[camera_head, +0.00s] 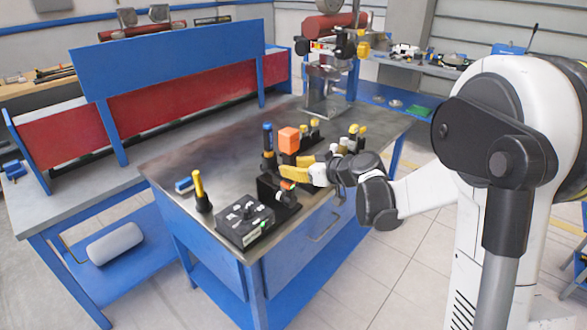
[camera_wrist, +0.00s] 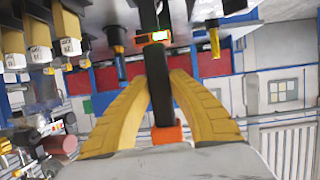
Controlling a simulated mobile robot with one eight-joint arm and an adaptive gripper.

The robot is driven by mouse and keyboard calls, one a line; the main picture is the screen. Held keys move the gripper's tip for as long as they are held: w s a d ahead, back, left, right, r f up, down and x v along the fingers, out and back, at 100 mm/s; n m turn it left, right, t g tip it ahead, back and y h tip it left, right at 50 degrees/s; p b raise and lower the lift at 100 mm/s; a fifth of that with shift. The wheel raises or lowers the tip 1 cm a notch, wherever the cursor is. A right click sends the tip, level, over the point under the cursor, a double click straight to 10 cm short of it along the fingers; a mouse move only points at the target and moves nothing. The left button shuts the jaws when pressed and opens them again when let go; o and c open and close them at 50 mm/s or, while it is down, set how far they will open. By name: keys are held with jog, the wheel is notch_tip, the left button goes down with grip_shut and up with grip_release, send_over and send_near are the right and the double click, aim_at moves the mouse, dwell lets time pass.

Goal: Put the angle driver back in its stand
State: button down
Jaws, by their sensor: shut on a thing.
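The angle driver has an orange block (camera_head: 288,140) at its upper end and a dark body below. A black stand (camera_head: 268,193) is below the gripper on the bench. The driver's lower end is close to it; I cannot tell whether they touch.
A black control box (camera_head: 245,224) sits at the bench's front corner. A yellow-handled tool (camera_head: 199,187) and blue brush (camera_head: 184,184) are to its left. A blue-topped item (camera_head: 267,140) stands behind the driver; several yellow-topped items are to the right. The bench's left-middle (camera_head: 210,150) is clear.

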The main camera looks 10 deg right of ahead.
jog(key=shift+w+a, duration=0.35)
jog(key=shift+w, duration=0.15)
jog(key=shift+w+a, duration=0.2)
jog(key=shift+w, duration=0.1)
jog(key=shift+w+a, duration=0.4)
jog(key=shift+w, duration=0.1)
jog(key=shift+w+a, duration=0.4)
jog(key=shift+w, duration=0.2)
jog(key=shift+w+a+r, duration=0.1)
jog(key=shift+w+a, duration=0.1)
jog(key=shift+a, duration=0.05)
dwell(0.4)
jog(key=shift+f+b, duration=0.75)
jog(key=shift+b, duration=0.05)
dwell(0.9)
jog(key=c, duration=1.2)
grip_release()
jog(key=shift+c, duration=0.2)
jog(key=shift+s, duration=0.15)
